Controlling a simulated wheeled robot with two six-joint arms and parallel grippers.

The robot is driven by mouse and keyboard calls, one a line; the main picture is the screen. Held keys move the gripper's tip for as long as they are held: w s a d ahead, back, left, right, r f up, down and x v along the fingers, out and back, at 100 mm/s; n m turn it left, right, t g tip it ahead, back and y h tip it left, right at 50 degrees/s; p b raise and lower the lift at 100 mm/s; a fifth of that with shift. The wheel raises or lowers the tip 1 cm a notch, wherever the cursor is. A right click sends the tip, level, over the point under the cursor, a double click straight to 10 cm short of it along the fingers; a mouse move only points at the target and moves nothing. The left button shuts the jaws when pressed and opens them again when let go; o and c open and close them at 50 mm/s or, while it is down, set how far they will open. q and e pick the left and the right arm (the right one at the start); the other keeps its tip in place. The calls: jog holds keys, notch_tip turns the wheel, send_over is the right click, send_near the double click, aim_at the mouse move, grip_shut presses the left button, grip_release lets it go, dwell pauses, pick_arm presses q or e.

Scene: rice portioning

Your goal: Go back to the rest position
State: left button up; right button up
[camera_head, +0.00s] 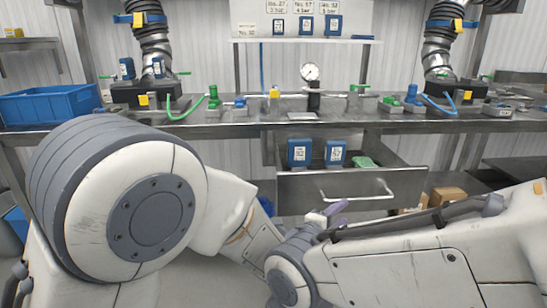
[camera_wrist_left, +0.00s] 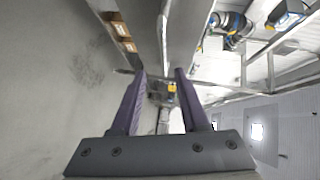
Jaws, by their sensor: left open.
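My left gripper (camera_head: 335,208) shows only in small part in the head view, as a purple finger in front of the open drawer, mostly hidden behind my own arm links. In the left wrist view the left gripper (camera_wrist_left: 159,74) has its two purple fingers spread apart with nothing held between them. My right gripper does not show in either view.
A steel workbench (camera_head: 420,126) runs across the back, with a blue bin (camera_head: 50,104), a pressure gauge (camera_head: 310,72) and green valves (camera_head: 213,97). The open drawer (camera_head: 300,190) below holds blue devices (camera_head: 299,152) and juts toward my arms. Cardboard boxes (camera_head: 448,195) lie at lower right.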

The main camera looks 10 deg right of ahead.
pick_arm(q)
jog(key=w+a+f+n+g+y, duration=0.1)
jog(key=a+f+n+y, duration=0.2)
jog(key=a+n, duration=0.35)
jog(key=a+f+n+g+y, duration=0.1)
jog(key=a+f+n+y, duration=0.2)
jog(key=a, duration=0.7)
jog(key=w+a+f+n+y, duration=0.1)
jog(key=a+f+n+y, duration=0.25)
jog(key=a, duration=0.55)
jog(key=s+a+f+n+g+y, duration=0.1)
jog(key=s+a+f+n+g, duration=0.15)
jog(key=s+a+n, duration=0.45)
jog(key=s+a+f+n+g+y, duration=0.1)
jog(key=s+a+n+g, duration=0.4)
jog(key=a, duration=0.3)
jog(key=s+d+r+m+g, duration=0.1)
jog(key=s+d+r+m, duration=0.2)
jog(key=s+d, duration=0.45)
jog(key=s+d+r+m, duration=0.35)
jog(key=s+d, duration=0.25)
jog(key=s, duration=0.2)
notch_tip(320, 180, up, 32)
jog(key=p, duration=3.2)
jog(key=shift+h, duration=0.35)
jog(key=shift+w+d+f, duration=0.1)
jog(key=shift+f, duration=0.05)
